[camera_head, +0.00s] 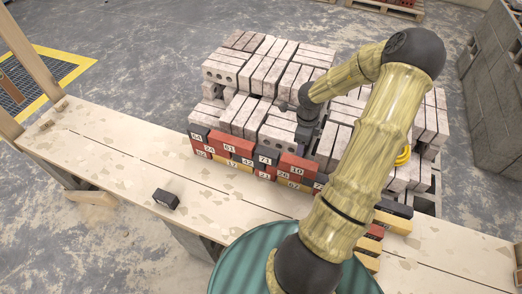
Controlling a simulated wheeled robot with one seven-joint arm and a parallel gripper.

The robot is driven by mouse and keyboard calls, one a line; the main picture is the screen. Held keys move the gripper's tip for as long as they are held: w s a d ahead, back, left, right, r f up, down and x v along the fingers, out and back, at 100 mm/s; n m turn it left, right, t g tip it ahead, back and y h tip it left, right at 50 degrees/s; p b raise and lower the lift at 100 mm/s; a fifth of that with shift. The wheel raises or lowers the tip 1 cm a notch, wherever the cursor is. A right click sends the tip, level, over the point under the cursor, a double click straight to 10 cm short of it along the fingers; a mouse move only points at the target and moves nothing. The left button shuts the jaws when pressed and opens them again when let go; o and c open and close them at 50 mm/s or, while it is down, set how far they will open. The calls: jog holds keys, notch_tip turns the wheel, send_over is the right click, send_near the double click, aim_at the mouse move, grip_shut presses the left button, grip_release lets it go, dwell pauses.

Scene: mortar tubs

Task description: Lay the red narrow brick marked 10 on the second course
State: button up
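The red brick marked 10 (297,166) is at the right end of the visible top row of a low wall of small numbered bricks (228,162), in line with the dark brick marked 71 (265,157). My gripper (303,142) points down just above and behind the red brick. Its fingers are dark and small here, so I cannot tell whether they grip the brick or are apart from it. My arm hides the wall's right part.
Stacks of big pale bricks (272,72) stand close behind the wall. A dark loose brick (166,199) lies on the plank bench (120,165) at left. Yellow bricks (393,221) and a red one lie right of my arm. The bench's left part is mostly clear.

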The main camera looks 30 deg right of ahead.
jog(key=w+a+r+n+t, duration=0.3)
jog(key=w+a+r+n, duration=0.1)
jog(key=a+r+n, duration=0.3)
jog(key=w+a+r+n+t, duration=0.3)
jog(key=w+a+r+n, duration=0.1)
jog(key=a+n, duration=0.4)
jog(key=s+a+r+n+g, duration=0.1)
jog(key=s+a+r+n, duration=0.1)
jog(key=s+a+n, duration=0.3)
jog(key=s+a+r+n+g, duration=0.2)
jog(key=s+a+n, duration=0.3)
jog(key=s, duration=0.5)
jog(key=n, duration=0.2)
jog(key=shift+s+a+r+n+g, duration=0.25)
jog(key=shift+a+r+n+g, duration=0.05)
jog(key=shift+a+r, duration=0.05)
